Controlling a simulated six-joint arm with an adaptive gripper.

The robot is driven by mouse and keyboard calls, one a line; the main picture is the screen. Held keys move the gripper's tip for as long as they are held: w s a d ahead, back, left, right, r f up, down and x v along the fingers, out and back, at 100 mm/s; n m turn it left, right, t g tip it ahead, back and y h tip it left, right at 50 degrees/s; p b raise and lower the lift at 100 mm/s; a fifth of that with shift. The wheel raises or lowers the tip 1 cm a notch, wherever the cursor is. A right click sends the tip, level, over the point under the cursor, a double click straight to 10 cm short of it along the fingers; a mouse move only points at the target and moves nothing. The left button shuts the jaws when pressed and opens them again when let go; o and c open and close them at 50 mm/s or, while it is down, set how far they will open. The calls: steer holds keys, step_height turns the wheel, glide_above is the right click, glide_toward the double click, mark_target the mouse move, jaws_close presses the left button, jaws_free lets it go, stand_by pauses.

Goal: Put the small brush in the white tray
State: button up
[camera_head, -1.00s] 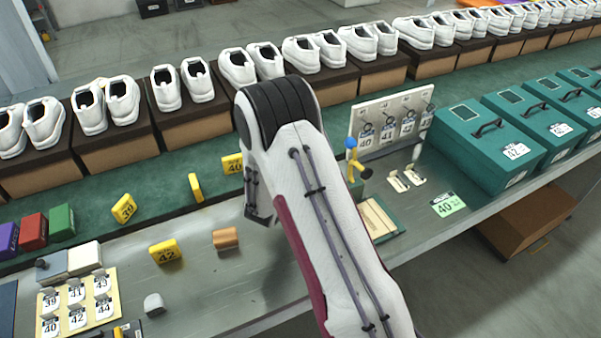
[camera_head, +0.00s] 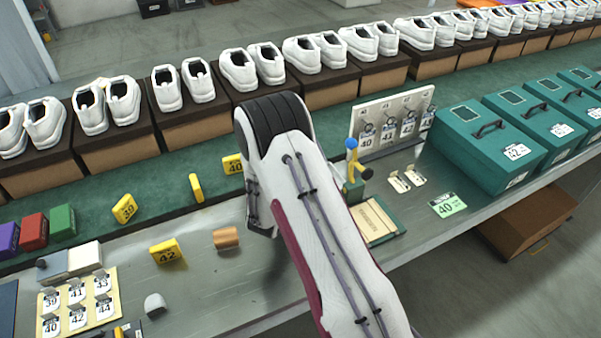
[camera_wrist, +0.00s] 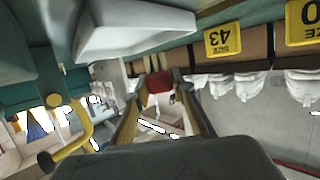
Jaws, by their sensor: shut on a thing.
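In the wrist view, my gripper (camera_wrist: 160,103) has its two fingers closed on a small reddish-brown block with pale tips, which I take to be the small brush (camera_wrist: 158,82). The white tray (camera_wrist: 135,38) is in the upper part of the wrist view, beyond the brush and a little to its left. The brush appears apart from the tray, but the gap is hard to judge. In the head view my arm hides the jaws and the brush, and the tray cannot be made out.
A yellow size tag marked 43 (camera_wrist: 223,39) shows in the wrist view. In the head view, a yellow-and-blue handled device (camera_head: 353,165) stands right of my arm, near teal boxes (camera_head: 487,140). A brown block (camera_head: 226,238) and a 42 tag (camera_head: 167,251) lie left.

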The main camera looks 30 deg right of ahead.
steer(key=shift+f, duration=0.65)
steer(key=shift+f, duration=0.6)
steer(key=o, duration=1.1)
steer(key=shift+r, duration=0.1)
steer(key=shift+s+a+r, duration=0.1)
steer(key=shift+r, duration=0.5)
steer(key=v, duration=1.1)
steer(key=shift+s+a, duration=0.25)
steer(key=shift+a, duration=0.05)
steer(key=shift+r, duration=0.15)
